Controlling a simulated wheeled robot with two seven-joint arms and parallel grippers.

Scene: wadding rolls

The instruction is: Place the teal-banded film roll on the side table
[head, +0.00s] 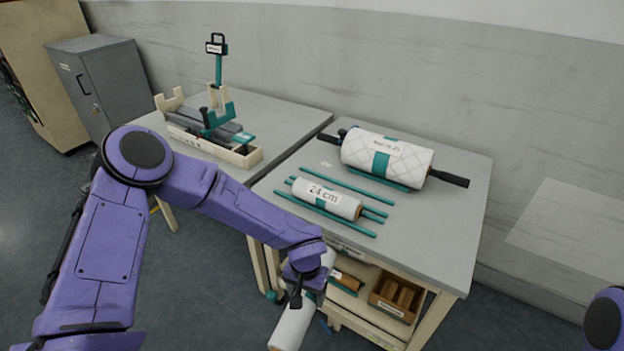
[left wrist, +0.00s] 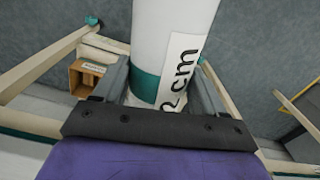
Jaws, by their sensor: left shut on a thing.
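My left gripper (head: 303,283) is shut on a white film roll (head: 292,326), in front of the right-hand table and below its top. The roll is tilted and runs out at the bottom of the head view; the gripper hides part of it. In the left wrist view the roll (left wrist: 172,40) stands between the two fingers (left wrist: 160,82), with a teal band and a label ending in "cm", partly cut off. Two grey-topped tables stand side by side: the left one (head: 285,112) and the right one (head: 440,235). My right gripper is out of view.
On the right table, a white roll marked "24 cm" (head: 325,199) lies among teal rods, and a larger quilted roll with dark handles (head: 410,163) lies behind. A cream-and-teal stand (head: 215,125) occupies the left table. A wooden box (head: 397,298) sits on the lower shelf.

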